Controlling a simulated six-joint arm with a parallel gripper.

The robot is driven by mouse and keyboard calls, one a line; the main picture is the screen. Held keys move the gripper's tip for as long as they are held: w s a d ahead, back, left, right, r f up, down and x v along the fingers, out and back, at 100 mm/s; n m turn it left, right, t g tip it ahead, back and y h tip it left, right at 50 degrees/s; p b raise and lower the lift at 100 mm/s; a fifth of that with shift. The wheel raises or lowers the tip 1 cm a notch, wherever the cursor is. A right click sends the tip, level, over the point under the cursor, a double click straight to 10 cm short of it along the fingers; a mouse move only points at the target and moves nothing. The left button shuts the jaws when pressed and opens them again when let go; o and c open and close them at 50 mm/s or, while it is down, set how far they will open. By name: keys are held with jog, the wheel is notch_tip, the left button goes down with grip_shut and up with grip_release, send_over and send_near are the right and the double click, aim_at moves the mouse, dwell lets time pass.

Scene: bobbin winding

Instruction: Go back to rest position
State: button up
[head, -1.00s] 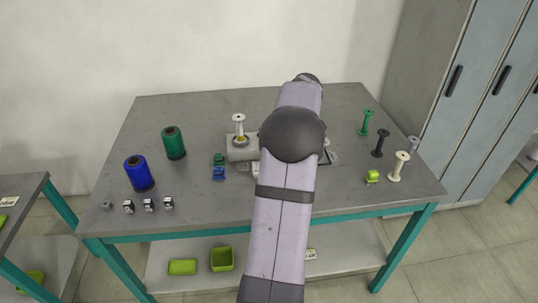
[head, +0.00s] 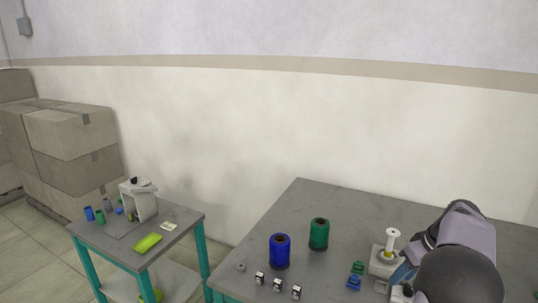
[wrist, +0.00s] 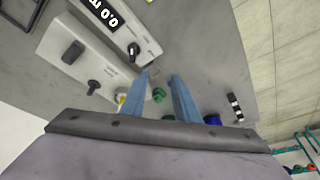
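My gripper (wrist: 160,75) shows in the wrist view with two blue fingers apart and nothing visibly held between them. A small green piece (wrist: 159,94) shows in the gap, seemingly on the table below. In the head view my arm is at the lower right, over the workbench (head: 245,220), and hides part of the winder.
A blue spool (head: 280,252) and a green spool (head: 319,234) stand left of the winder. A side table (head: 185,240) and stacked boxes (head: 75,135) are at the left. A control panel (wrist: 85,50) shows in the wrist view.

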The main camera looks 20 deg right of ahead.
jog(key=s+a+r+g+p, duration=0.1)
jog(key=a+g+p, duration=0.15)
jog(key=a, duration=1.35)
jog(key=s+a+r+g+p, duration=0.15)
jog(key=a+p, duration=0.25)
jog(key=a, duration=1.1)
jog(key=s+a+f+p, duration=0.2)
jog(key=s+a, duration=0.5)
jog(key=s, duration=0.1)
notch_tip(320, 180, down, 11)
jog(key=s+b, duration=0.1)
jog(key=b, duration=0.9)
